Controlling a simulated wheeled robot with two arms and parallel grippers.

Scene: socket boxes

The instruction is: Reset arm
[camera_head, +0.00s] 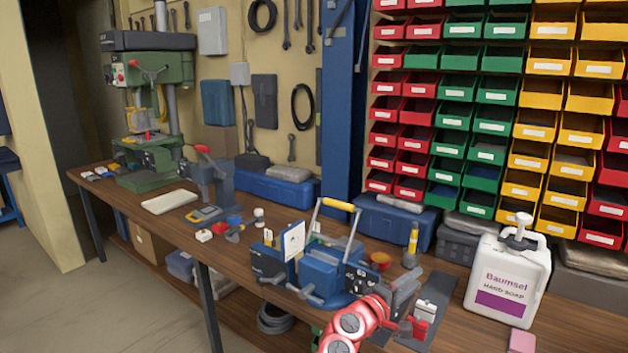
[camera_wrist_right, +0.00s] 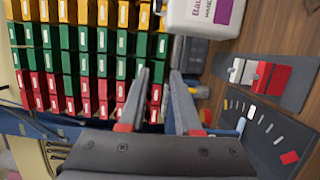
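My right arm enters at the bottom of the head view, with its gripper (camera_head: 404,287) above the wooden workbench. In the right wrist view, the two grey fingers of this gripper (camera_wrist_right: 160,88) are apart with nothing between them. They point toward the wall of bins. Small red and grey boxes (camera_wrist_right: 262,77) sit on a dark mat (camera_wrist_right: 294,90) to the right in the wrist view. In the head view, a red and white box (camera_head: 425,311) is on that mat (camera_head: 438,287), right of the gripper. My left gripper is not in view.
A white soap bottle (camera_head: 508,277) stands right of the mat. A blue tool carrier with a yellow handle (camera_head: 322,272) is left of the gripper. Red, green and yellow bins (camera_head: 470,92) fill the back wall. A drill press (camera_head: 150,90) stands at the far left.

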